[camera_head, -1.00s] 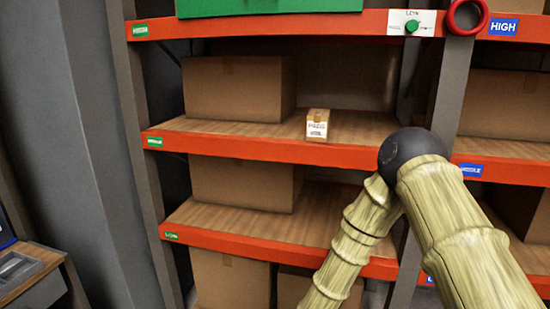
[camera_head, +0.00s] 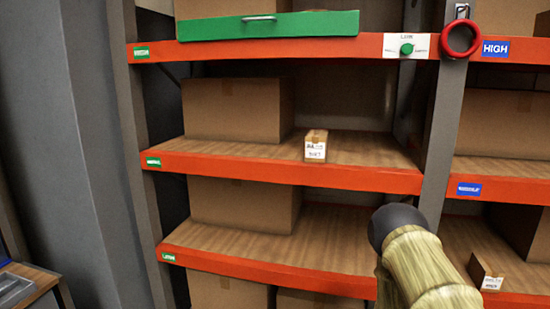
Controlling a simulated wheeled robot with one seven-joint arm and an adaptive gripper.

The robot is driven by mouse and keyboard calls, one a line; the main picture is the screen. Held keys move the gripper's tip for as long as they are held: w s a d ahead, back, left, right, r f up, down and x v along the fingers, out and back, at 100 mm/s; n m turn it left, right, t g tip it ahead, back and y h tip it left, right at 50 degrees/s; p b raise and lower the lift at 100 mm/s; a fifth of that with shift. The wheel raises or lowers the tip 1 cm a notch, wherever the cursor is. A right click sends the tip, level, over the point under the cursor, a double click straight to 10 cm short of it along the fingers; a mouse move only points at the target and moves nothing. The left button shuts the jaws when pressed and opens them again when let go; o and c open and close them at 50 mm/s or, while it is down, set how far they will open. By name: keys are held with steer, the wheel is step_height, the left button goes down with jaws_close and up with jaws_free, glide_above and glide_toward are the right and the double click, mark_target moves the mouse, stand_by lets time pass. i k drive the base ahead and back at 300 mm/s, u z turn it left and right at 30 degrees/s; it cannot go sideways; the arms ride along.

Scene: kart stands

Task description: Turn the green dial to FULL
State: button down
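The green dial (camera_head: 407,49) is a small round knob on a white plate (camera_head: 391,42) fixed to the orange top shelf beam, at the upper right of the head view. The plate has small printed labels on both sides of the knob, too blurred to read, so I cannot tell the dial's setting. My arm rises from the lower right, with a dark rounded joint (camera_head: 397,222) well below the dial. My gripper does not show in this view. Nothing of mine touches the dial.
A red ring (camera_head: 460,37) hangs on the grey post just right of the dial plate. A green drawer (camera_head: 270,25) with a metal handle is to its left. A small labelled box (camera_head: 316,145) sits on the middle shelf (camera_head: 365,147). The space before the dial looks clear.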

mark_target(407, 49)
steer(key=u, duration=1.3)
steer(key=i, duration=1.3)
steer(key=z, duration=1.85)
steer(key=i, duration=0.5)
steer(key=u, duration=0.05)
